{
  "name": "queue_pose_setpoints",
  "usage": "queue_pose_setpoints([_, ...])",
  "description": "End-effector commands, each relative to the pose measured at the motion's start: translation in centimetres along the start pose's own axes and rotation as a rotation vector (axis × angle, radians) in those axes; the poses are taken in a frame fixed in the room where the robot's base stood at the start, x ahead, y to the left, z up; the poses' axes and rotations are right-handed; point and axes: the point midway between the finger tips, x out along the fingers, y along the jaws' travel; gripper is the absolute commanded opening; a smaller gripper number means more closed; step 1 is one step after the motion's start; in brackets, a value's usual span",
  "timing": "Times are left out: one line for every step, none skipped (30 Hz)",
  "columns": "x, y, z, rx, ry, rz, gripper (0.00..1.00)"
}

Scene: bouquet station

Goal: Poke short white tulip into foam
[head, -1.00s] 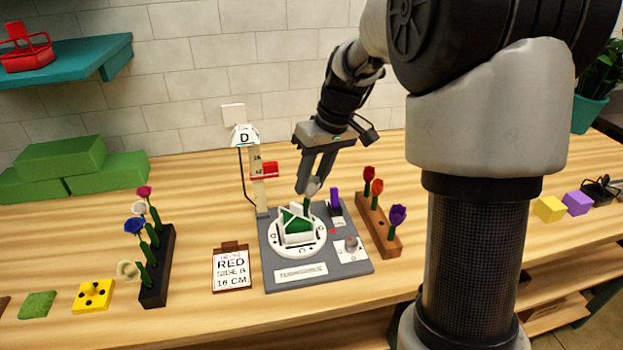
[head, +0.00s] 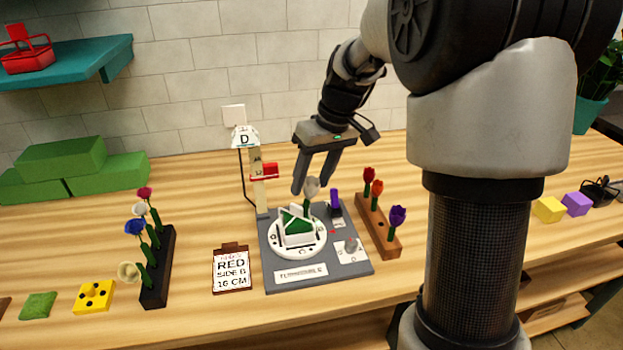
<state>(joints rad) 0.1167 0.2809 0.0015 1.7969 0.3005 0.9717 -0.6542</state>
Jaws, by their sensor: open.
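The short white tulip (head: 311,188) stands upright at the back right of the white basket with green foam (head: 293,221); its stem foot is hidden, so I cannot tell how deep it sits. The basket rests on a round white turntable (head: 312,246) on a grey base plate (head: 350,266). My gripper (head: 312,186) is open, its fingers apart, just above and around the tulip head. It does not appear to grip the flower.
A wooden rack (head: 392,247) with red, orange and purple tulips stands on the right. A black rack (head: 158,285) with several flowers stands on the left. A height post (head: 257,184) with a red slider is behind. A clipboard (head: 231,269) reads RED, SIDE B, 16 CM.

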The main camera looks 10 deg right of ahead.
Motion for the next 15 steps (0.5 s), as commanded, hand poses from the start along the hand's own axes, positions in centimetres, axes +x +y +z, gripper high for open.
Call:
queue_pose_setpoints([-0.4, 0.0, 0.0, 0.000, 0.001, 0.000, 0.48])
queue_pose_setpoints([-0.5, 0.0, 0.0, 0.000, 0.000, 0.000, 0.48])
queue_pose_setpoints([-0.7, 0.0, 0.0, 0.000, 0.000, 0.000, 0.48])
queue_pose_setpoints([-0.8, 0.0, 0.0, 0.000, 0.000, 0.000, 0.48])
queue_pose_setpoints([-0.9, 0.0, 0.0, 0.000, 0.000, 0.000, 0.48])
queue_pose_setpoints([-1.1, 0.0, 0.0, 0.000, 0.000, 0.000, 0.48])
queue_pose_setpoints([-1.2, 0.0, 0.0, 0.000, 0.000, 0.000, 0.48])
queue_pose_setpoints([-1.3, 0.0, 0.0, 0.000, 0.000, 0.000, 0.48])
queue_pose_setpoints([-1.5, 0.0, 0.0, 0.000, 0.000, 0.000, 0.48])
queue_pose_setpoints([-1.6, 0.0, 0.0, 0.000, 0.000, 0.000, 0.48])
queue_pose_setpoints([-1.7, 0.0, 0.0, 0.000, 0.001, 0.000, 0.48])
queue_pose_setpoints([-1.9, 0.0, 0.0, 0.000, 0.001, 0.001, 0.48])
queue_pose_setpoints([-2.0, 0.0, 0.0, 0.000, 0.001, 0.001, 0.48])
queue_pose_setpoints([-2.1, 0.0, 0.0, 0.000, 0.001, 0.001, 0.48])
queue_pose_setpoints([-2.3, 0.0, 0.0, 0.000, 0.001, 0.001, 0.48])
